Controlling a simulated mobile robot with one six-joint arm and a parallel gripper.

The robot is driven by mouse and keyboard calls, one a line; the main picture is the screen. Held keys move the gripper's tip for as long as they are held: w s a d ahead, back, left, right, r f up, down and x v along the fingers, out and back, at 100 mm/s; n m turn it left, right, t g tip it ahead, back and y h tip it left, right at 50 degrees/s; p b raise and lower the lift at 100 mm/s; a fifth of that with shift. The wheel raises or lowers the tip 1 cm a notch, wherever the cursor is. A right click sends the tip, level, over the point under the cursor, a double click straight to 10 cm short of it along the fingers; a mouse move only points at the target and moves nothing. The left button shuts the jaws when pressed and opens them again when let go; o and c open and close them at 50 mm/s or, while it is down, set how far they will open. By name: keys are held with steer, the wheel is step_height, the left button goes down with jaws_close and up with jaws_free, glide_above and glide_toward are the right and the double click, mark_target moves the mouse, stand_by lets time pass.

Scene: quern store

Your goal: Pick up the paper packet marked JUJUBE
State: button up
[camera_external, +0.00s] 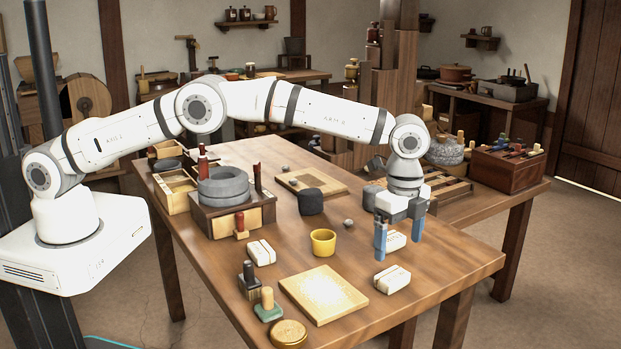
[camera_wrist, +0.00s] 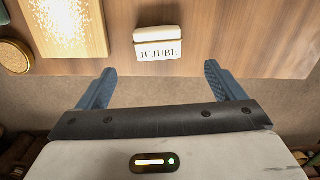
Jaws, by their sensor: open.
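The white paper packet marked JUJUBE (camera_wrist: 157,44) lies on the wooden table near its edge, at the upper middle of the wrist view. Its printed name reads clearly. It appears to be the pale packet (camera_external: 393,279) right of the square board in the external view, where I cannot read its marking. My gripper (camera_external: 398,249) is open and empty, with blue fingers pointing down above the table. In the wrist view my gripper (camera_wrist: 160,69) has its fingers spread wider than the packet, which lies beyond the fingertips, untouched.
A second pale packet (camera_external: 396,241) lies behind my fingers, and another (camera_external: 261,252) lies farther left. A square board (camera_external: 323,294), a yellow cup (camera_external: 323,242), stamps and a round lid (camera_external: 289,334) stand nearby. A stone quern (camera_external: 223,187) stands farther back.

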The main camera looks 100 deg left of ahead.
mark_target(393, 274)
steer(key=f, duration=0.7)
steer(key=shift+s+f, duration=0.25)
steer(key=shift+f, duration=0.05)
steer(key=shift+c, duration=0.6)
steer(key=c, duration=0.9)
steer(key=shift+c, duration=0.2)
